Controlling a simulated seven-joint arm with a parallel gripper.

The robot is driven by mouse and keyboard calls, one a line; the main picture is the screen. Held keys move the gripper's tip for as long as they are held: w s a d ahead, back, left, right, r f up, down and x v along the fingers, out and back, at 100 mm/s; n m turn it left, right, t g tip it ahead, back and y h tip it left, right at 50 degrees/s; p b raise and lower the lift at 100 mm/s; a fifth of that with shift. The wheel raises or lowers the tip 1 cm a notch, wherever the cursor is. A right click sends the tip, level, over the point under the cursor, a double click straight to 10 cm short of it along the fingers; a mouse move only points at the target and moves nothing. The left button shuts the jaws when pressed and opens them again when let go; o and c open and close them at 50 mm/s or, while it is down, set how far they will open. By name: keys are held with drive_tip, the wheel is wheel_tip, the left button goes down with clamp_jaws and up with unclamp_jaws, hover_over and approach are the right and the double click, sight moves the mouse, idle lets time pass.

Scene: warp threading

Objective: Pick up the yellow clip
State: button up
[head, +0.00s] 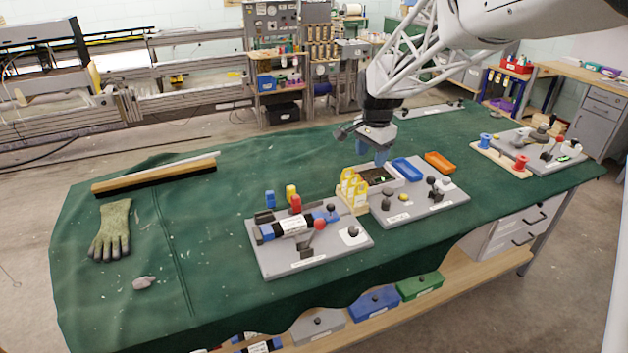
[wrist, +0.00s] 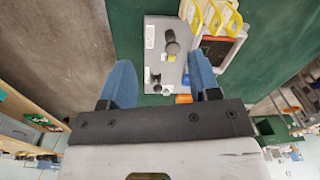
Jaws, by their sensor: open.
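Several yellow clips (head: 350,181) stand upright in a pale holder (head: 357,206) near the middle of the green table in the head view. My gripper (head: 380,157) is above the table, behind and to the right of the clips in the head view. In the wrist view its two blue fingers are spread apart, with nothing held between my gripper's fingertips (wrist: 160,70).
A glove (head: 112,230) and a brush (head: 155,176) lie at left, with clear cloth between.

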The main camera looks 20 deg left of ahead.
drive_tip(key=w+a+f+m, duration=0.1)
drive_tip(key=w+a+f, duration=0.1)
drive_tip(key=a+f, duration=0.3)
drive_tip(key=w+a+f, duration=0.2)
drive_tip(key=a+f, duration=0.1)
drive_tip(key=a, duration=0.5)
drive_tip(key=m, duration=0.2)
hover_over(291, 187)
drive_tip(key=shift+g, duration=0.4)
drive_tip(key=f, duration=1)
drive_tip(key=shift+s, duration=0.3)
drive_tip(key=shift+f, duration=1.25)
drive_tip(key=shift+f, duration=0.1)
drive_tip(key=shift+w+f, duration=0.15)
drive_tip(key=shift+f, duration=1.1)
drive_tip(key=shift+w+f, duration=0.1)
drive_tip(key=shift+f, duration=1.15)
drive_tip(key=shift+c, duration=0.3)
drive_tip(key=c, duration=0.9)
